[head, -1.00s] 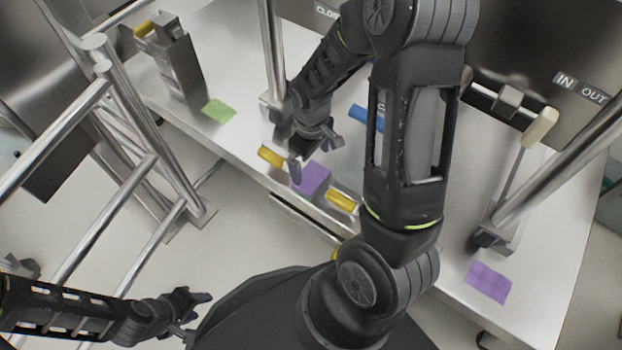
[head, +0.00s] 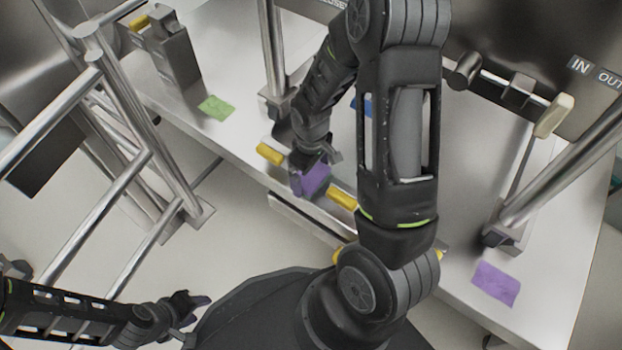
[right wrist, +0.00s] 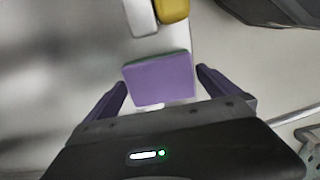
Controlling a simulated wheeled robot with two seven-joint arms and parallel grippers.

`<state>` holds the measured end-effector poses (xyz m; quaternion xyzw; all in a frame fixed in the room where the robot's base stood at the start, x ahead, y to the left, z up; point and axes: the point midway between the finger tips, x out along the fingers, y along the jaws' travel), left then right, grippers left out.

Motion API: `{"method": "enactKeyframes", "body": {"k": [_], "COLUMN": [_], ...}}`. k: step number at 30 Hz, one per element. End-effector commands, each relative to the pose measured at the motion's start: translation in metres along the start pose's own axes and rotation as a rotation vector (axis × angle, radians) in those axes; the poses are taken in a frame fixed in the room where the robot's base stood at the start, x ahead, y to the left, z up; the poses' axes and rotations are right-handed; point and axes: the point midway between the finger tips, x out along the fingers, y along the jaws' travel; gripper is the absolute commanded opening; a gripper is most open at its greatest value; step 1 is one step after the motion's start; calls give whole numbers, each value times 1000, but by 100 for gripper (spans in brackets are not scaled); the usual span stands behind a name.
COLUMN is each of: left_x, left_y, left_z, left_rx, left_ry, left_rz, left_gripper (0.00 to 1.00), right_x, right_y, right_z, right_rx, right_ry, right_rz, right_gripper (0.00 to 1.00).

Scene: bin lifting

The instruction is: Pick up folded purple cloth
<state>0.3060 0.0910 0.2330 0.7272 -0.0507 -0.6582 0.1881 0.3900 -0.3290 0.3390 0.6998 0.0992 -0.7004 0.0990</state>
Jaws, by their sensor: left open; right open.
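A thick, block-like purple piece (head: 313,181), which may be the folded purple cloth, lies near the front edge of the metal table. It also shows in the right wrist view (right wrist: 160,80), with a green edge along its far side. My right gripper (head: 314,165) is open over it. In the right wrist view its fingers (right wrist: 157,88) are on either side of the piece, with a gap at the right; contact on the left is unclear. A flat purple cloth (head: 495,284) lies at the table's right. My left gripper (head: 196,314) is open and empty at lower left, away from the table.
Yellow pieces (head: 270,154) (head: 342,199) lie beside the purple piece. A green cloth (head: 216,108) lies at left on the table (head: 240,131). A metal rail frame (head: 115,170) stands at left. A lever with a pale handle (head: 553,116) stands at right.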

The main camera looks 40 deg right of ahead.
Motion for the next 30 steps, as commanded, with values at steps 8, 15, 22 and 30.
{"method": "enactKeyframes", "body": {"k": [8, 15, 22, 30], "left_x": [-1, -1, -1, -1], "left_y": [0, 0, 0, 0], "left_z": [0, 0, 0, 0], "left_rx": [0, 0, 0, 0], "left_ry": [1, 0, 0, 0], "left_rz": [0, 0, 0, 0], "left_gripper": [43, 43, 43, 43], "right_x": [-1, -1, -1, -1], "right_y": [0, 0, 0, 0], "right_z": [0, 0, 0, 0], "right_rx": [0, 0, 0, 0], "right_ry": [1, 1, 1, 1], "right_rz": [0, 0, 0, 0], "right_gripper": [100, 100, 84, 62]}}
